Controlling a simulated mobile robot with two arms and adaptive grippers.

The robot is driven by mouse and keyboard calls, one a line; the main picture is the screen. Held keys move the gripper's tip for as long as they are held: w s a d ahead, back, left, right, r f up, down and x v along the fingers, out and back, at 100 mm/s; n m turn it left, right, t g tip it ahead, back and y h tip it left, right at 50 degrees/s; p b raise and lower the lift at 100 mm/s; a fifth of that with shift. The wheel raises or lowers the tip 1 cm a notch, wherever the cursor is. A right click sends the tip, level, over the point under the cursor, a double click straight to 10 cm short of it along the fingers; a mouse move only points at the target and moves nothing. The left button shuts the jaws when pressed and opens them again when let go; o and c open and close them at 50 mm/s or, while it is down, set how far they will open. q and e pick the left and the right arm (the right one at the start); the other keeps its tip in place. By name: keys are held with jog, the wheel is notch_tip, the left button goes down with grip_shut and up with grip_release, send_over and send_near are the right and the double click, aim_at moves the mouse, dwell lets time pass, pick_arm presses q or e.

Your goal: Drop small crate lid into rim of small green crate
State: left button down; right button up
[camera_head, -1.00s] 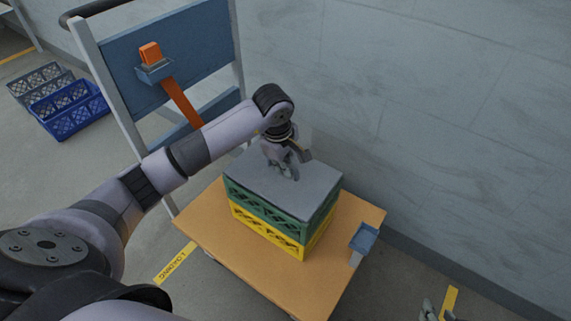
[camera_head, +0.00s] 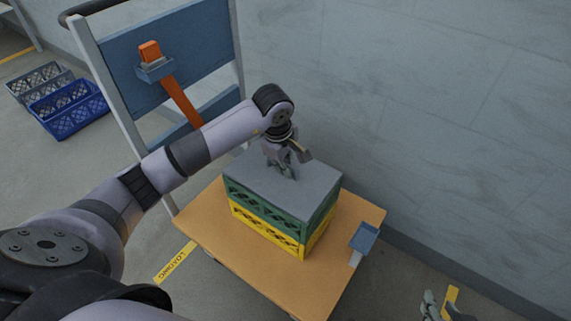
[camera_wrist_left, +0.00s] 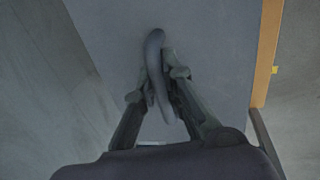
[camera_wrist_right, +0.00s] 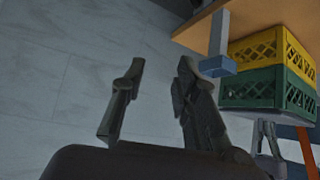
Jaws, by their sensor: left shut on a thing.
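The small crate lid (camera_head: 257,176) is a flat grey panel lying over the top of the small green crate (camera_head: 268,210). The green crate sits on a yellow crate (camera_head: 268,235). My left gripper (camera_head: 290,171) is shut on the lid's handle, a curved grey grip that shows in the left wrist view (camera_wrist_left: 154,60). From the head view the lid looks level and about flush with the rim; I cannot tell whether it is fully seated. My right gripper (camera_wrist_right: 150,92) is open and empty, off to the right of the cart, low in the head view (camera_head: 436,304).
The crates stand on an orange-tan cart deck (camera_head: 200,230) with a blue back panel (camera_head: 205,40). A blue bracket (camera_head: 364,238) is at the deck's right corner. A wall is close behind. Blue crates (camera_head: 70,110) stand on the floor at left.

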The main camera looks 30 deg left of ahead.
pick_arm(q)
jog(key=shift+f, duration=0.25)
pick_arm(e)
jog(key=shift+w+a+r+t, duration=0.3)
jog(key=shift+w+r+t, duration=0.2)
jog(key=shift+w, duration=0.15)
dwell(0.3)
pick_arm(q)
jog(key=c, duration=1.6)
grip_release()
